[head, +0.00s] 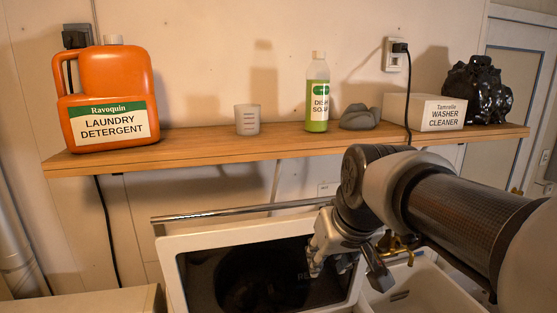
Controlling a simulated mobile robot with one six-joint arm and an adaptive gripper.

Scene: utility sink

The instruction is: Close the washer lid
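The washer lid (171,243) is at the bottom centre, a white frame around a dark, glossy window. It appears raised and tilted, with its face toward me; its lower edge is cut off by the picture. A dark round shape shows in the window; I cannot tell whether it is the drum or a reflection. My gripper (347,272) is at the right part of the lid, in front of its right edge in the picture. Its fingers are apart with nothing visible between them. I cannot tell whether it touches the lid.
A metal bar (240,211) runs just above the lid. A white basin (425,287) is at the lower right. The wooden shelf (210,145) above holds an orange detergent jug (112,82), a cup (247,119), a green soap bottle (317,97), a grey cloth-like lump, a cleaner box and a black bag.

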